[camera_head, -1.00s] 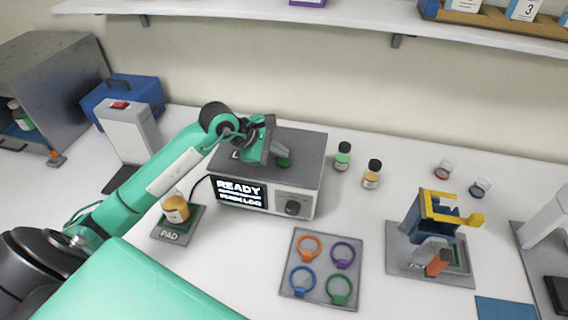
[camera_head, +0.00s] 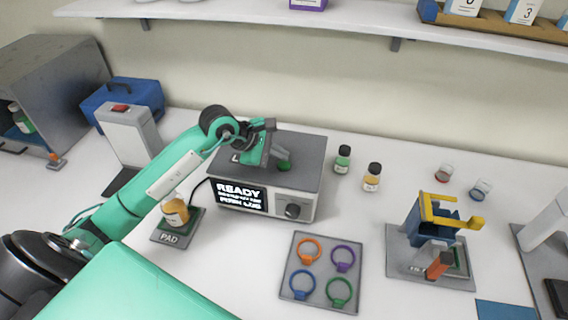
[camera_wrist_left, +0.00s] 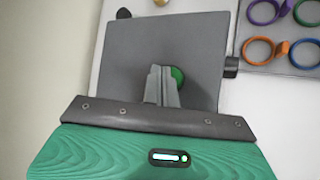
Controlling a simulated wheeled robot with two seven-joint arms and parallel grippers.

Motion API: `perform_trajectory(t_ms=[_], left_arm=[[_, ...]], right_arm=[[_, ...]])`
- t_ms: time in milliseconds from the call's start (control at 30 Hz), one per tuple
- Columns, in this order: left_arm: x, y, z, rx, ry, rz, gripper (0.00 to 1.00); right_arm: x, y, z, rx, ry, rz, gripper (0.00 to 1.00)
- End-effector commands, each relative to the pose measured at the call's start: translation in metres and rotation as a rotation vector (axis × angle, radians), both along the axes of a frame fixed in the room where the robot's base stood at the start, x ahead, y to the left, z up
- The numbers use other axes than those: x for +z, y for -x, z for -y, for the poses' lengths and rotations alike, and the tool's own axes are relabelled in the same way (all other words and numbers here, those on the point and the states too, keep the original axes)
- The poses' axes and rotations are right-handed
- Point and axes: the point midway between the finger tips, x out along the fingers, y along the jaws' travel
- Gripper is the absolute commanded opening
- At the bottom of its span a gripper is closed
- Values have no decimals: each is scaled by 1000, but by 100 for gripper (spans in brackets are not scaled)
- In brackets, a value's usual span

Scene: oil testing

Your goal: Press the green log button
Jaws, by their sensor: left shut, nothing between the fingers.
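My left gripper (camera_head: 274,160) is shut and empty, pointing down at the box top right by the button. In the left wrist view the fingertips (camera_wrist_left: 160,72) partly cover the green button (camera_wrist_left: 178,76). I cannot tell whether they touch it. My right gripper is not in view.
A bottle (camera_head: 175,212) stands on the pad (camera_head: 168,238) left of the box. Two small bottles (camera_head: 343,159) stand to its right. A plate with coloured rings (camera_head: 323,271) lies in front. A blue and yellow fixture (camera_head: 432,222) is at the right.

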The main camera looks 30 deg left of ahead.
Motion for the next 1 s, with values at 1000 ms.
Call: perform_trajectory(t_ms=[1000], left_arm=[[-5, 0, 0, -1, -1, 0, 0]], right_arm=[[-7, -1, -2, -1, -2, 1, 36]])
